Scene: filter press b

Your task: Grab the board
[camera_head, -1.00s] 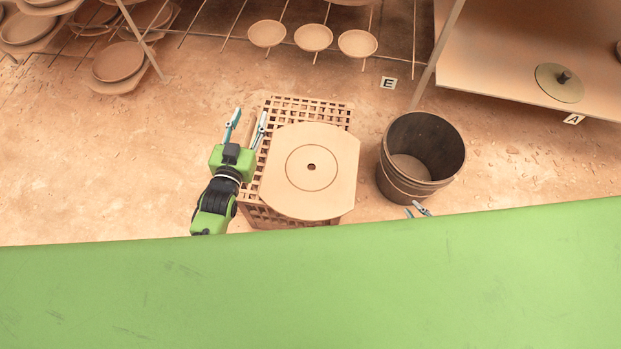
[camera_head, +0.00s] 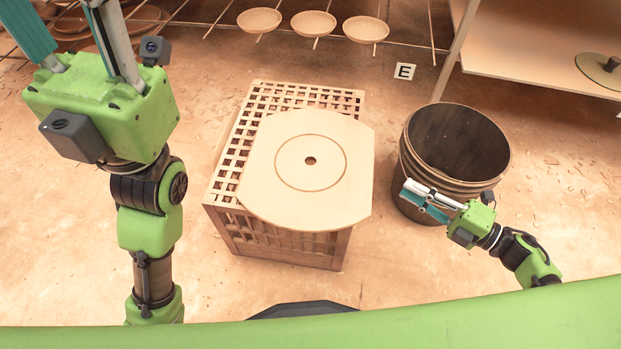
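The board (camera_head: 338,190) is a pale, flat plate with cut-off sides, a ring groove and a dark centre hole. It lies on a slatted wooden crate (camera_head: 225,165) and overhangs its front and right edges. My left gripper (camera_head: 68,20) is large at the upper left, well away from the board, with its fingers spread open and empty; their tips are cut off by the top edge. My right gripper (camera_head: 408,193) is right of the board, in front of the bucket, pointing left. Its two fingers look slightly apart, with nothing between them.
A dark wooden bucket (camera_head: 455,145) stands right of the crate. Small round dishes (camera_head: 314,23) sit on rods at the back, near an "E" sign (camera_head: 404,71). A shelf (camera_head: 540,45) is at the upper right. The floor left of the crate is open.

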